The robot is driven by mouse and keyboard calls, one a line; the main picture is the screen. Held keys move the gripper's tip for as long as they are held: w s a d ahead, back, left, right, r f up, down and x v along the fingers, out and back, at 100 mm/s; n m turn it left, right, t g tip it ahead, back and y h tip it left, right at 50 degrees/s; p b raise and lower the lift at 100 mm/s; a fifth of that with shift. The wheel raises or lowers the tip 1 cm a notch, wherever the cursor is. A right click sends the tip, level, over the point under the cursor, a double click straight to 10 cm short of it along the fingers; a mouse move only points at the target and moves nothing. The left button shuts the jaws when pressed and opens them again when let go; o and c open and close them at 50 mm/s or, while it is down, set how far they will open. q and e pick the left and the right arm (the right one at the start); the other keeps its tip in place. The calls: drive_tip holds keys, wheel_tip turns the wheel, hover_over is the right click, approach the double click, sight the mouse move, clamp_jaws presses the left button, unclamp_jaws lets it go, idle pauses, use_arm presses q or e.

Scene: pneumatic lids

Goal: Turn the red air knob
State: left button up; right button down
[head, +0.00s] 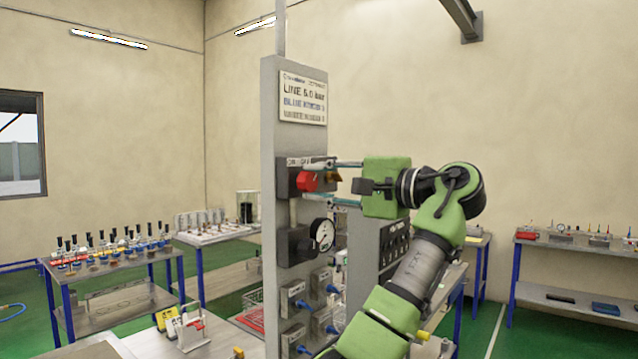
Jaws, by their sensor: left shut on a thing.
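The red air knob (306,182) sticks out from a dark valve block (293,176) high on the grey upright panel. My left gripper (311,181) reaches in from the right with its two thin fingers, one above and one below the knob. It is shut on the red knob, and the fingertips partly overlap the block. The knob's exact angle is hard to read. My right gripper is out of view.
Below the knob are a pressure gauge (324,235) and several blue-handled valves (296,288). A sign (303,98) is at the panel's top. A table with bottles (112,262) stands left, and another bench (577,246) stands right.

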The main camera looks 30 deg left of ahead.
use_arm(q)
drive_tip(key=o, duration=1.1)
drive_tip(key=d, duration=1.2)
drive_tip(key=shift+s, duration=0.4)
